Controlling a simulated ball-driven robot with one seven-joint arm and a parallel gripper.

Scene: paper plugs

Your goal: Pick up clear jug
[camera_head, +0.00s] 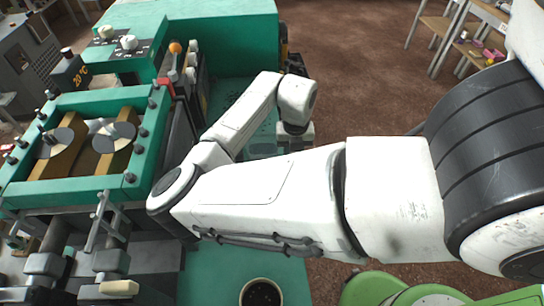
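I cannot make out a clear jug in this view; my arm covers part of the green machine bed and may hide it. My white arm reaches in from the right, bends at the left, and runs back up to its wrist. My gripper (295,136) is at the arm's end, low over the right side of the green bed. Its fingers are too small and dark to tell whether they are open or shut, or whether they touch anything.
A green machine (70,185) with discs and knobs fills the left. A round pale-rimmed container (262,291) with dark contents stands on a green surface (208,270) at the bottom. A shelf (468,40) stands back right. Brown floor (350,60) is clear behind my arm.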

